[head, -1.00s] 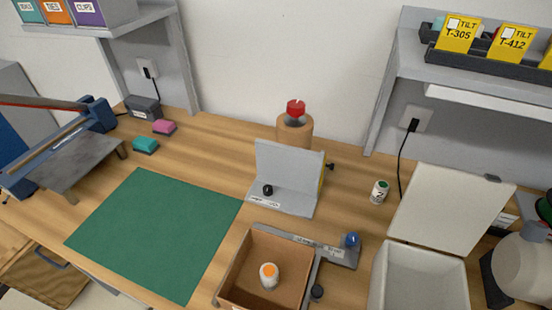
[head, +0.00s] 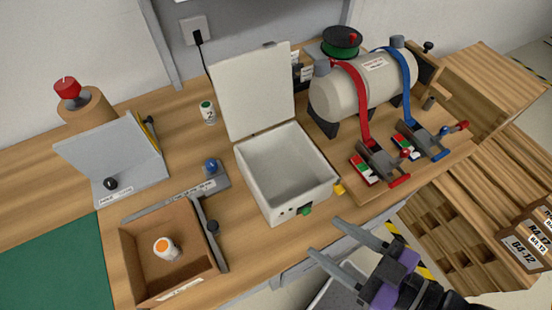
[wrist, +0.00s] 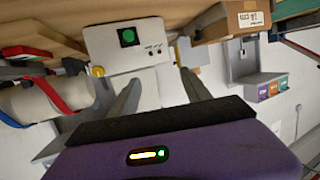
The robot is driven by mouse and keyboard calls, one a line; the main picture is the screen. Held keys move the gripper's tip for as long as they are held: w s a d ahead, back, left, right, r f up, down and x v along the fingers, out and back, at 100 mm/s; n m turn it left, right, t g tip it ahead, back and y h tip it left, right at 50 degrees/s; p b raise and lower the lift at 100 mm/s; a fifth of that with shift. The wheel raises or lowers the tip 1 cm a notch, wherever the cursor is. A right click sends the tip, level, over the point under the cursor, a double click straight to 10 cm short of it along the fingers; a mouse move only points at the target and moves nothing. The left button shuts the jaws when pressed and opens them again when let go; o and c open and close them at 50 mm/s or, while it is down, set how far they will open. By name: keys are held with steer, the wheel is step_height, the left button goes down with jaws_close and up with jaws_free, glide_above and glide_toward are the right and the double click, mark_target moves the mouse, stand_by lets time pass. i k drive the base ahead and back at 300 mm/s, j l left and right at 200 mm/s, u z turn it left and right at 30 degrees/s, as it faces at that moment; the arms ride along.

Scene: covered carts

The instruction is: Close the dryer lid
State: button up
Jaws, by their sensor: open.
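The dryer (head: 285,205) is a white open-topped box on the bench, with a green button and a yellow part at its front. Its white lid (head: 252,88) stands raised at the back edge, leaning back slightly. My gripper (head: 323,238) is open and empty, in front of and to the right of the dryer, apart from it. In the wrist view the picture is upside down, and the dryer's front face (wrist: 125,58) with its green button is ahead of my open fingers (wrist: 160,80). The lid is hard to make out there.
A grey tank (head: 362,98) with red and blue straps stands right of the dryer. A cardboard tray (head: 140,243) holding a white, orange-topped bottle (head: 165,248) lies left, beside a grey gauge bar (head: 185,188). A small bottle (head: 207,112) stands behind. Air above the dryer is clear.

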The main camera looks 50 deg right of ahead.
mark_target(254, 89)
steer(key=i+j, duration=0.1)
steer(key=j, duration=0.4)
steer(key=i+j+z, duration=0.1)
steer(key=j, duration=0.35)
steer(key=i+j, duration=0.15)
steer(key=j, duration=0.35)
steer(key=i+j, duration=0.1)
steer(key=j, duration=0.4)
steer(key=i+j+z, duration=0.1)
steer(key=j, duration=0.4)
steer(key=l, duration=0.4)
